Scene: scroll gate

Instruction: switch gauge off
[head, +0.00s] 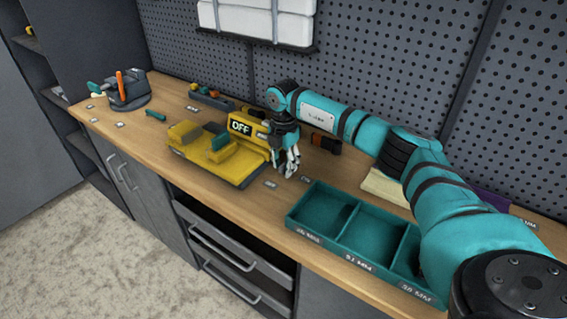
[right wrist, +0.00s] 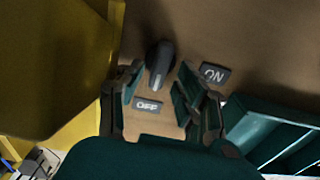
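A yellow device (head: 220,150) with a dark display (head: 240,127) reading OFF stands on the bench, and its yellow side also shows in the right wrist view (right wrist: 50,60). My right gripper (head: 288,172) is at the right of the device, pointing down over the bench. In the right wrist view its fingers (right wrist: 160,108) are apart with nothing held. A dark lever-like part (right wrist: 158,62) shows between and just beyond the fingers. An OFF label (right wrist: 148,105) lies between the fingers, and an ON label (right wrist: 214,73) lies to the right. My left gripper is not in view.
A teal compartment tray (head: 340,236) lies to the right along the front edge. A grey holder (head: 128,92) with an orange-handled tool stands at the far left. A perforated wall with a white bin rack (head: 260,24) is behind.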

